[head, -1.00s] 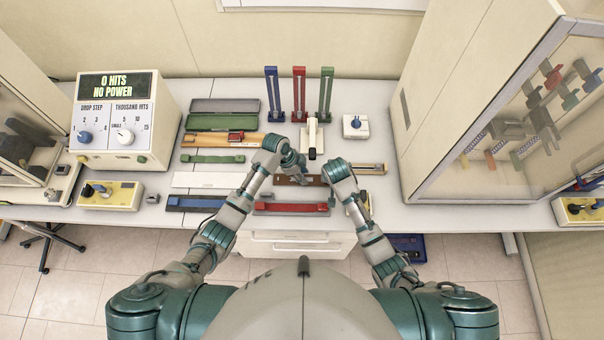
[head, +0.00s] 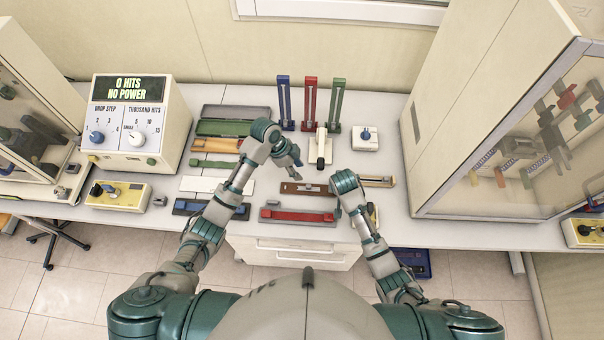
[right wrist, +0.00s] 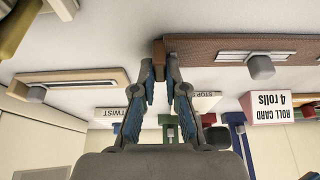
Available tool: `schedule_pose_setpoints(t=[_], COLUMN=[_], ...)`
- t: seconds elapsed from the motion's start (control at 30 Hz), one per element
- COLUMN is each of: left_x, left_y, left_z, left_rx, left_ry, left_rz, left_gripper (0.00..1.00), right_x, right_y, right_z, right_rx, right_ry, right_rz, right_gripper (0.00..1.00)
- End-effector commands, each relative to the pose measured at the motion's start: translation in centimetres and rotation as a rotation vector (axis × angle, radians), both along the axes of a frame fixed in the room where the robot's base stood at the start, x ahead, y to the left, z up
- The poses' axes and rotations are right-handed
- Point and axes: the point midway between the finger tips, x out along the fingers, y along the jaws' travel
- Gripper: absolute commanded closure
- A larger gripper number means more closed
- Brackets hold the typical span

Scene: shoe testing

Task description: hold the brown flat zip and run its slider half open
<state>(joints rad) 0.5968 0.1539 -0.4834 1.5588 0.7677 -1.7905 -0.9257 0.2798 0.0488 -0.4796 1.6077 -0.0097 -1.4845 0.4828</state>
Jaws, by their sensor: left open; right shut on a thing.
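The brown flat zip (head: 292,188) lies crosswise on the bench in front of me. It also shows in the right wrist view (right wrist: 200,50), with its grey slider knob (right wrist: 261,67) on a pale track. My right gripper (head: 336,190) is at the zip's right end in the head view. In the right wrist view its fingers (right wrist: 160,72) are shut on that end. My left gripper (head: 297,172) is open and empty just beyond the zip, near its middle. From the head view I cannot tell its exact height above the bench.
A tan zip strip (head: 378,181) lies to the right of the brown one. A red strip (head: 298,215) lies nearer me and a white strip (head: 203,184) lies left. Blue, red and green upright stands (head: 310,105) are behind. A glass-fronted cabinet (head: 500,120) bounds the right.

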Motion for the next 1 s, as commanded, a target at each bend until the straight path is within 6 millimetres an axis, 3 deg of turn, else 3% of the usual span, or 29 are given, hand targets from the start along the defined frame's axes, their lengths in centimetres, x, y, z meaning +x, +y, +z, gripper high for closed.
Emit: schedule_pose_setpoints(t=[0.3, 0.33, 0.43, 0.77, 1.0], left_x=[0.0, 0.0, 0.0, -0.1, -0.1], left_y=[0.2, 0.2, 0.2, 0.2, 0.2], left_z=[0.4, 0.4, 0.4, 0.4, 0.4], left_rx=[0.0, 0.0, 0.0, 0.0, 0.0], left_ry=[0.0, 0.0, 0.0, -0.001, -0.001], left_rz=[0.0, 0.0, 0.0, -0.001, 0.0], left_gripper=[0.58, 0.58, 0.58, 0.58, 0.58], right_x=[-0.2, -0.2, -0.2, -0.2, -1.4], right_y=[-0.1, -0.1, 0.0, 0.0, 0.1], right_z=[-0.3, -0.3, -0.3, 0.1, 3.2], right_rx=[-0.002, -0.002, -0.001, 0.0, 0.003], right_ry=[0.007, 0.007, 0.006, 0.001, -0.003], right_rz=[0.0, 0.0, 0.001, 0.0, 0.001], right_gripper=[1.0, 0.81, 0.59, 0.59, 0.59])
